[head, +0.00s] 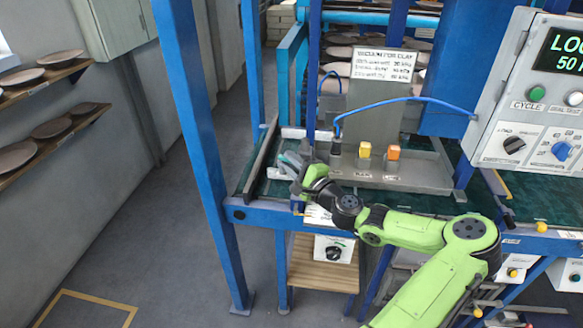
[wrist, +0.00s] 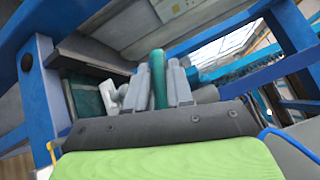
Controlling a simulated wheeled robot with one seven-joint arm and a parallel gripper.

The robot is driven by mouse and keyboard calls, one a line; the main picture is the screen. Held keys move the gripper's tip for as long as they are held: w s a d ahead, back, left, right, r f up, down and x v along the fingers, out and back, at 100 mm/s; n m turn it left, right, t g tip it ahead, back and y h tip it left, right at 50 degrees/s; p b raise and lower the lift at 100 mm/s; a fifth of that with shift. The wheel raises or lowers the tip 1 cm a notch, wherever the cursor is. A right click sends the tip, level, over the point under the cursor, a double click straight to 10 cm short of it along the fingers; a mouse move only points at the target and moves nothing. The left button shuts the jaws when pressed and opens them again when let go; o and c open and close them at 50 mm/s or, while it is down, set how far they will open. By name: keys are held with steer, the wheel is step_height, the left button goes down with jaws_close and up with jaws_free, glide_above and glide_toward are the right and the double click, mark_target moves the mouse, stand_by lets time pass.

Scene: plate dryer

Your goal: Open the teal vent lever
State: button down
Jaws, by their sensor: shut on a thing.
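The teal vent lever (wrist: 158,80) stands up between the two grey fingers of my gripper (wrist: 158,88) in the wrist view. The fingers are shut on it, one on each side. In the head view my gripper (head: 290,163) is at the left end of the blue bench, beside the grey metal tray. The lever is hard to make out there, as the fingers and the green wrist cover most of it. A light grey fitting (wrist: 112,95) sits just left of the fingers in the wrist view.
A blue post (head: 200,150) stands left of my gripper. A grey tray (head: 425,172) with yellow and orange buttons lies to the right, under a blue hose. A control box (head: 535,95) hangs at the upper right. Plate shelves (head: 50,78) line the left wall, with open floor between.

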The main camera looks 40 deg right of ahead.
steer(key=c, duration=1.1)
jaws_free()
steer(key=s, duration=0.5)
steer(key=s+a, duration=0.1)
steer(key=s, duration=0.9)
steer(key=shift+s+a+f, duration=0.35)
steer(key=shift+f, duration=0.05)
